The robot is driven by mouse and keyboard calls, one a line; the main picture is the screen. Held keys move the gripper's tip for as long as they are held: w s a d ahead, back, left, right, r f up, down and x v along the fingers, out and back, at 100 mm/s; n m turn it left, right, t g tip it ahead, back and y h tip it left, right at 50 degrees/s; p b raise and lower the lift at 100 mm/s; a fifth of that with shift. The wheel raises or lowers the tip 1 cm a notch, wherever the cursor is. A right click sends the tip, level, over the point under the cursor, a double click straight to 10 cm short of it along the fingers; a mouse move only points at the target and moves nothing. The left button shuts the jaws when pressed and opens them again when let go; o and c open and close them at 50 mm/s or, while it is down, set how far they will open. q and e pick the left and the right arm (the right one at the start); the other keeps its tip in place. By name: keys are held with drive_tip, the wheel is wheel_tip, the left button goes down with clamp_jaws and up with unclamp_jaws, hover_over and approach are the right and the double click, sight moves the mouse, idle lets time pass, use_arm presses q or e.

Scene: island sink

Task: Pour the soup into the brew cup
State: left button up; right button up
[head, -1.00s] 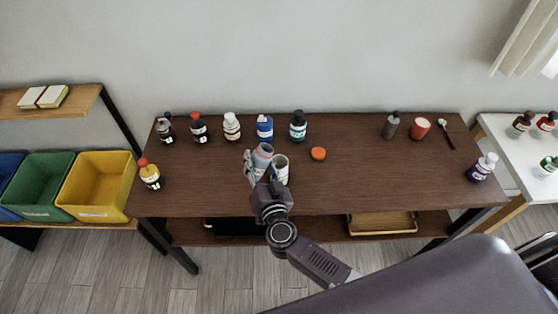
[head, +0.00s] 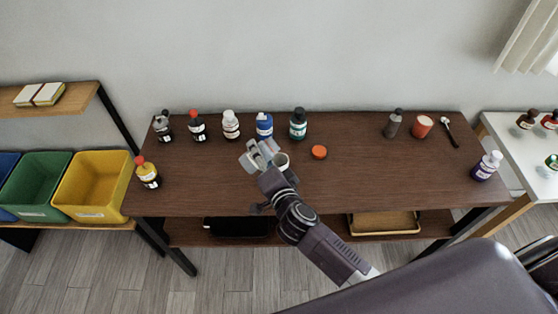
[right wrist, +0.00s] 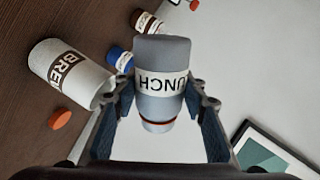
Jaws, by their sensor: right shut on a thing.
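My right gripper (head: 260,153) is shut on a grey flask (right wrist: 160,60) with a white label reading "UNCH", partly hidden by the fingers. In the head view the flask is tilted, above the table beside the brew cup. The brew cup (head: 282,162) is white with a brown band and stands on the table just right of the gripper. It also shows in the right wrist view (right wrist: 70,75), with "BRE" readable. I cannot see soup in either one. My left gripper is not in view.
An orange lid (head: 319,152) lies right of the cup. Several bottles line the table's back edge, including a blue one (head: 264,126) and a green one (head: 298,124) behind the gripper. A red cup (head: 422,126) stands back right. The table's right middle is clear.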

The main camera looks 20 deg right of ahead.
drive_tip(key=shift+f+m+b, duration=0.25)
drive_tip(key=shift+m+b, duration=0.05)
drive_tip(key=shift+b, duration=0.1)
drive_tip(key=shift+f+m+y+b, duration=0.1)
drive_tip(key=shift+m+y+b, duration=0.2)
drive_tip(key=shift+r+p, duration=0.2)
drive_tip(key=shift+p, duration=0.2)
drive_tip(key=shift+d+r+m+g+p, duration=0.1)
drive_tip(key=shift+r+m+g+p, duration=0.2)
drive_tip(key=shift+m+p, duration=0.6)
idle(0.4)
drive_tip(key=shift+w+d+f+m+y+p, duration=0.1)
drive_tip(key=shift+d+f+m+y+p, duration=0.2)
drive_tip(key=shift+f+m+y+p, duration=0.55)
idle(3.4)
